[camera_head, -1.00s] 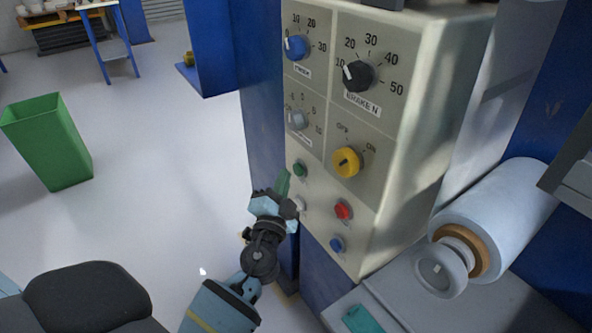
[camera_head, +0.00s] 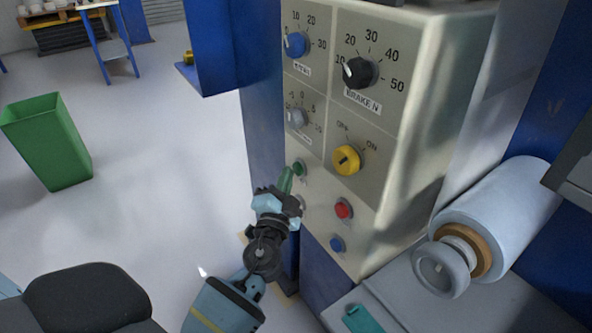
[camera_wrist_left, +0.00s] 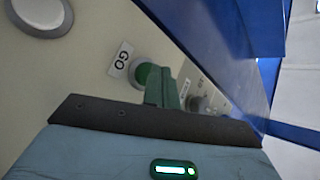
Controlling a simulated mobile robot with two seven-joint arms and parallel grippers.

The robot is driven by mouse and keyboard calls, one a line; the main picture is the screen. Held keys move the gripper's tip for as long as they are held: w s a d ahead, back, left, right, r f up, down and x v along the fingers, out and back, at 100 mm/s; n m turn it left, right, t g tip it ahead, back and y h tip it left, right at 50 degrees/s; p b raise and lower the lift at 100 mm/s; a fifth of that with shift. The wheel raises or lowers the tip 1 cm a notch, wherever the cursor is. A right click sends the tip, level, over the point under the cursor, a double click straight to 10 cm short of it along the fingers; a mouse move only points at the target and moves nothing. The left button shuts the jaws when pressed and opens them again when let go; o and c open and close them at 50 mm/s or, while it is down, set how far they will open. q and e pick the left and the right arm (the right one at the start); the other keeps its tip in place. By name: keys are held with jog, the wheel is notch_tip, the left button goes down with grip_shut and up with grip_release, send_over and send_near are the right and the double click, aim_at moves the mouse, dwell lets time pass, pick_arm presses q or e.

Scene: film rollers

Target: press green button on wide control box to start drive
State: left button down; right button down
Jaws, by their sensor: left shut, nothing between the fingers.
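The wide control box (camera_head: 395,190) is a beige panel with knobs and buttons on a blue machine. Its green button (camera_head: 299,167) sits at the left, below the grey knob. In the left wrist view the green button (camera_wrist_left: 142,74) has a grey ring and a "GO" label beside it. My left gripper (camera_head: 286,178) is shut and empty, with green fingertips right at the green button. In the left wrist view the fingertips (camera_wrist_left: 161,86) overlap the button's edge; I cannot tell whether they touch it. My right gripper is not in view.
A red button (camera_head: 343,209) and a blue button (camera_head: 336,244) sit right of and below the fingers. A yellow switch (camera_head: 346,160) is to the right. A film roll (camera_head: 500,215) lies at right. A green bin (camera_head: 47,140) stands on open floor at left.

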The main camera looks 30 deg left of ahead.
pick_arm(q)
jog(key=shift+w+d, duration=0.1)
jog(key=shift+w, duration=0.15)
dwell(0.5)
jog(key=shift+w, duration=0.2)
jog(key=shift+s, duration=0.15)
dwell(0.5)
jog(key=shift+s+a+b, duration=0.25)
jog(key=shift+s+b, duration=0.05)
jog(key=shift+s, duration=0.4)
jog(key=s, duration=0.1)
jog(key=s+a, duration=0.1)
jog(key=s, duration=0.1)
jog(key=s+a, duration=0.1)
jog(key=shift+s, duration=0.3)
